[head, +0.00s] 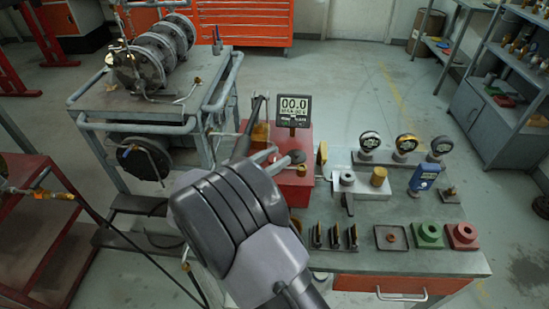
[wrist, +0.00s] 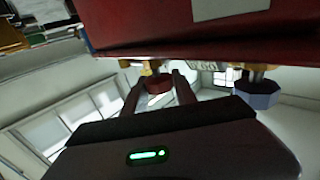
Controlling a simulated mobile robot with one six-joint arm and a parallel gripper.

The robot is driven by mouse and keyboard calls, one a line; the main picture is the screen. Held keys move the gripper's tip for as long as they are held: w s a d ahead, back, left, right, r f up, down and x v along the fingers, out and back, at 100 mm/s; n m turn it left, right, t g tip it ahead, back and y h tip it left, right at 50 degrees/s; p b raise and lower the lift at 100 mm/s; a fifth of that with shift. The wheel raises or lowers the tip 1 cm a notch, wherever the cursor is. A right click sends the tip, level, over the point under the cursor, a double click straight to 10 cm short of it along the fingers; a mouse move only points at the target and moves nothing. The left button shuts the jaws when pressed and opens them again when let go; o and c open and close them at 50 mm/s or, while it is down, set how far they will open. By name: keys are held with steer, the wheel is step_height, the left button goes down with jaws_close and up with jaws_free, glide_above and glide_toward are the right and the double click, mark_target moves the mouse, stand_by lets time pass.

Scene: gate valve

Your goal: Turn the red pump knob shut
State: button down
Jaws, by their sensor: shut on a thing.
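The red pump knob (wrist: 157,84) shows in the wrist view below the red pump body (wrist: 180,27). My gripper (wrist: 158,82) has one finger on each side of the knob and is shut on it. Its tips are partly lost in shadow under the pump body. In the head view the red pump body (head: 292,187) stands at the bench's left end, with a display (head: 293,110) reading 00.0 above it. My arm's grey wrist covers the pump's front left, so the red knob and fingers cannot be made out there.
A blue-grey octagonal knob (wrist: 257,95) hangs right of the red knob in the wrist view. A cart (head: 140,95) with flanged pipe stands at the left.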

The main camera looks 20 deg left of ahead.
steer(key=shift+r, duration=0.1)
steer(key=c, duration=1)
jaws_free()
steer(key=shift+w, duration=0.1)
steer(key=p+v, duration=0.5)
steer(key=v, duration=1.2)
steer(key=shift+s, duration=0.2)
